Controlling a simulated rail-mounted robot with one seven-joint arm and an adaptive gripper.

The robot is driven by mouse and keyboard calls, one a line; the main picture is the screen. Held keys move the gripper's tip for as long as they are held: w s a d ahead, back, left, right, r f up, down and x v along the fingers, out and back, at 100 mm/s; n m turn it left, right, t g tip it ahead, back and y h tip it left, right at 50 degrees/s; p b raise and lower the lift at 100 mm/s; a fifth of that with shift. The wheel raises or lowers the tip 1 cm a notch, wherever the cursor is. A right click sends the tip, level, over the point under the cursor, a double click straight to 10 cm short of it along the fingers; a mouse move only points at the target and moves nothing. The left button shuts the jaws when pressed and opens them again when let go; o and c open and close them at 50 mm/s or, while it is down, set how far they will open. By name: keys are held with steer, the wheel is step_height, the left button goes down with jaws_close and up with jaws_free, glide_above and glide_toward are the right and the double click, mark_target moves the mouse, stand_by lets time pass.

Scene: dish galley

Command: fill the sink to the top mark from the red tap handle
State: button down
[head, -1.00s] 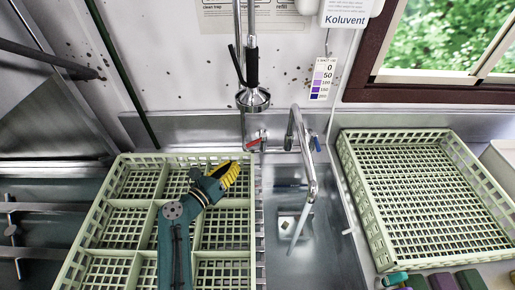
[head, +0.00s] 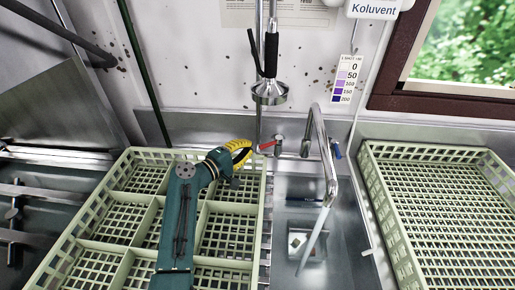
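The red tap handle (head: 267,144) sits on the left of the tap at the back wall. A blue handle (head: 337,150) is on the right. The curved metal spout (head: 325,150) reaches over the steel sink (head: 345,265). A pale, slanting streak (head: 312,240) runs down from its tip into the sink and looks like water. A short dark mark (head: 303,200) shows towards the sink's back; the water level is hard to tell. My gripper (head: 245,150) has yellow fingers close to the red handle's left end. Contact and finger opening are unclear.
A divided pale green rack (head: 118,262) lies under my arm, left of the sink. Another pale rack (head: 375,200) stands on the right. A spray head (head: 270,92) hangs above the tap. A dosing chart (head: 347,80) is on the wall.

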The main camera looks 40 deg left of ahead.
mark_target(270, 143)
steer(key=w+b, duration=0.3)
steer(key=w, duration=0.1)
steer(key=shift+w+d+f+b, duration=0.1)
steer(key=shift+w+f+b, duration=0.1)
steer(key=shift+b, duration=0.15)
steer(key=shift+s+r+y+p, duration=0.2)
steer(key=shift+y+p, duration=0.1)
steer(key=shift+p, duration=0.55)
